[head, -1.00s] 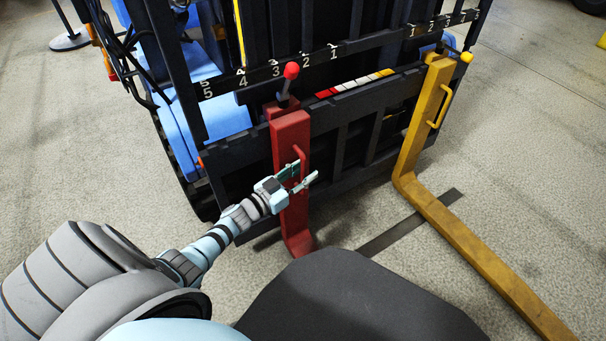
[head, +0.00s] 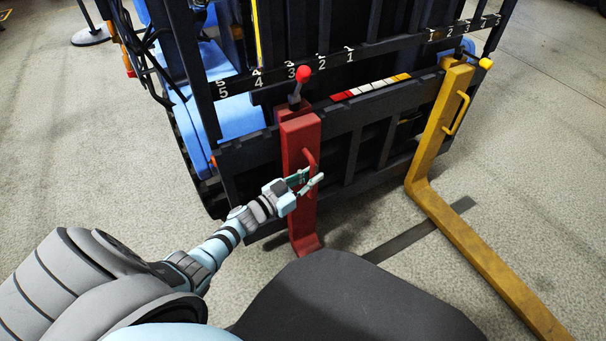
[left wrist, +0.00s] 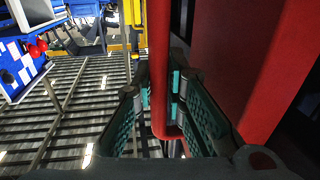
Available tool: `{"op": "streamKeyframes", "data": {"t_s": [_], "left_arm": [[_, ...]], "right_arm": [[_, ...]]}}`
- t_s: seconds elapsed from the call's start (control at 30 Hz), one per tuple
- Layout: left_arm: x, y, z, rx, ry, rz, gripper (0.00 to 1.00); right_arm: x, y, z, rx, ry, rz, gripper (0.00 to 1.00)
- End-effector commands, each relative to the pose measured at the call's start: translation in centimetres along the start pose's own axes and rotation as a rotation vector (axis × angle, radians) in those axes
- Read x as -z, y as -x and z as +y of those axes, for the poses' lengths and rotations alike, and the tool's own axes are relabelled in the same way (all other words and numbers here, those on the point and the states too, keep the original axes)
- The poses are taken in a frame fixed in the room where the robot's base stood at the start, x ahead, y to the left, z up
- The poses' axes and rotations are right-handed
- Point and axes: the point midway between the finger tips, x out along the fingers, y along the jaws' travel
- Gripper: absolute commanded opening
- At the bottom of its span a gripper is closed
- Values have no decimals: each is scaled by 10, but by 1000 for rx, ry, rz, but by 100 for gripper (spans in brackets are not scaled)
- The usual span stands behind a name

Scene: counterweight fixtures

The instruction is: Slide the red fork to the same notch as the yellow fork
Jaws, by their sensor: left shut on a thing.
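The red fork (head: 297,225) hangs on the black carriage, left of the middle. Its red-knobbed lever (head: 303,73) stands nearly upright, just right of the left-hand 3 mark. My left gripper (head: 313,179) is shut on the red fork's handle (head: 312,160). In the left wrist view the fingers (left wrist: 160,100) lie on both sides of the red handle bar (left wrist: 160,60), beside the fork's shank (left wrist: 228,60). The yellow fork (head: 430,145) hangs at the right. Its yellow-knobbed lever (head: 486,63) leans right, near the right-hand 2 and 3 marks; its exact notch is hidden.
The numbered scale bar (head: 385,42) runs above the carriage rail (head: 355,113), with marks counting outward from the centre. The rail between the forks is free. A dark seat-like shape (head: 350,300) fills the bottom centre. Open floor (head: 545,150) lies to the right.

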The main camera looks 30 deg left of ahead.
Motion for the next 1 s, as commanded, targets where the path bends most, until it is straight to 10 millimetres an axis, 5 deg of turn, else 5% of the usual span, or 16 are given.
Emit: {"op": "streamKeyframes", "data": {"t_s": [0.23, 0.27, 0.37, 0.7, 1.0], "left_arm": [[-4, -2, 1, -3, -2, -12, 0], [-4, -2, 1, -3, -2, -12, 17], [-3, -2, 2, -5, -2, -10, 33], [-3, 1, 1, -3, -2, -9, 33], [-3, 71, 0, -4, -3, -13, 33]], "right_arm": [[-6, -3, 0, 0, 0, -14, 0], [-6, -3, 0, 0, 0, -14, 0], [-6, -2, 0, 0, 0, -14, 0], [-4, 0, -1, 3, -2, -6, 0], [-4, -1, -1, 1, -1, -7, 0]]}}
